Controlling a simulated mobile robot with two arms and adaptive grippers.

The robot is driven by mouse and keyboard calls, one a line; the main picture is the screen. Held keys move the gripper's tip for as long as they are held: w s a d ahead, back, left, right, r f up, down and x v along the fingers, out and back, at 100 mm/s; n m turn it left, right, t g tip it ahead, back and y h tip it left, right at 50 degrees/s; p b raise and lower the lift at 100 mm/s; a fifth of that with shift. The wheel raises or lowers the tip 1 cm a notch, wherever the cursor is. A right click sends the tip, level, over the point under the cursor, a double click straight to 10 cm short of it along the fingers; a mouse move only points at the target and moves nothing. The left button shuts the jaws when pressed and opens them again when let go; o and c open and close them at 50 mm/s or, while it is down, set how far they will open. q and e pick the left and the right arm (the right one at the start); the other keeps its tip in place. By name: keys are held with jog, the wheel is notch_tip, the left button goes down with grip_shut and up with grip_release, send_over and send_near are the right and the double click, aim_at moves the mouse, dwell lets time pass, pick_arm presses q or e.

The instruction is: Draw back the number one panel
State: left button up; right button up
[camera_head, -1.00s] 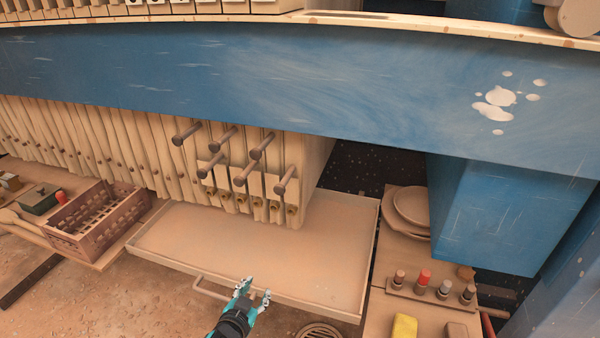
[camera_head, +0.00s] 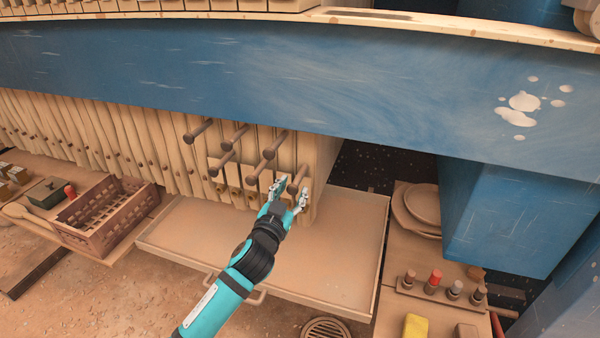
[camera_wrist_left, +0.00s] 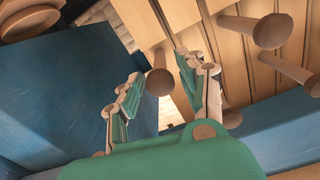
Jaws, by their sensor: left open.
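Several cream filter panels (camera_head: 228,165) hang in a row under the blue beam, and the ones at the right end carry brown peg handles. No panel number is readable, so I cannot tell which is number one. My left gripper (camera_head: 291,190) is open at the rightmost lower peg handle (camera_head: 299,172). In the left wrist view, the round knob of a peg (camera_wrist_left: 160,82) sits between the spread fingers of the left gripper (camera_wrist_left: 160,75). I cannot tell whether they touch it. My right gripper is not in view.
A shallow tray (camera_head: 335,285) lies below the panels. The blue beam (camera_head: 300,85) runs above, and a blue post (camera_head: 495,225) stands at right. A brown crate (camera_head: 100,235) is at left. Other peg handles (camera_head: 272,143) stick out close to the gripper.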

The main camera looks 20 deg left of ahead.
aim_at(300, 173)
pick_arm(q)
jog(key=w, duration=0.6)
jog(key=shift+w+d+p, duration=0.15)
jog(key=shift+w+p, duration=0.05)
jog(key=shift+p, duration=0.15)
grip_shut()
